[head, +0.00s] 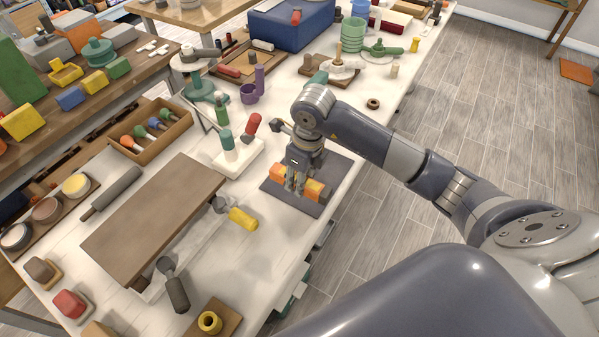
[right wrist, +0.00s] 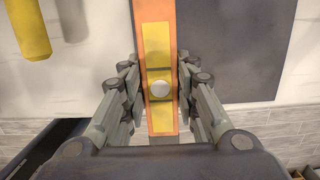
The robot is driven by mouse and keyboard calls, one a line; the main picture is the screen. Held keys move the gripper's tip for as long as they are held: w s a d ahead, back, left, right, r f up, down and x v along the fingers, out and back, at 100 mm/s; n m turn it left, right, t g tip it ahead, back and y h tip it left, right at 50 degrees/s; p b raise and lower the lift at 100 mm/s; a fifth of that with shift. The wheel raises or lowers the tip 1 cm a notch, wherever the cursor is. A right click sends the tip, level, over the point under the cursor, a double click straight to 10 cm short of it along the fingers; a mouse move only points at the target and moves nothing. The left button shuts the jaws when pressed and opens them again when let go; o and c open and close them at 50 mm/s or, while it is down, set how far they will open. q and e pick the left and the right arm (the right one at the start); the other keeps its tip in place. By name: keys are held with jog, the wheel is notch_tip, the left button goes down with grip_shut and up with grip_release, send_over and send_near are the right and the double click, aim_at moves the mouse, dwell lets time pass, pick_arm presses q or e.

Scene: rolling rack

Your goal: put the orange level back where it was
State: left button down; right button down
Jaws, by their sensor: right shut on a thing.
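The orange level (head: 314,189) has yellow panels and a round pale vial. In the head view it is at the dark grey mat (head: 271,191) near the table's front edge, partly hidden by my right gripper (head: 296,185). In the right wrist view the level (right wrist: 156,45) runs up and down between the fingers of my right gripper (right wrist: 160,88), which is shut on it from both sides near the vial. The mat (right wrist: 235,50) lies beneath and to the right there. I cannot tell whether the level touches the mat. My left gripper is not in view.
A yellow-handled tool (head: 242,218) lies left of the mat. A white holder (head: 238,160) with upright handles stands behind it. A brown board (head: 150,215) covers much of the left table. The wooden floor (head: 480,120) is open to the right.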

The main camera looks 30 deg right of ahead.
jog(key=w, duration=0.1)
jog(key=w+d, duration=0.1)
jog(key=w, duration=0.1)
jog(key=shift+w+d+f, duration=0.2)
jog(key=shift+w+d, duration=0.05)
jog(key=shift+d, duration=0.15)
notch_tip(320, 180, down, 3)
jog(key=shift+s+r+p, duration=0.1)
jog(key=shift+r+p, duration=0.05)
jog(key=shift+p, duration=0.6)
jog(key=shift+f, duration=0.3)
jog(key=shift+f, duration=0.15)
jog(key=shift+f, duration=0.15)
jog(key=c, duration=1.2)
grip_release()
jog(key=shift+c, duration=0.2)
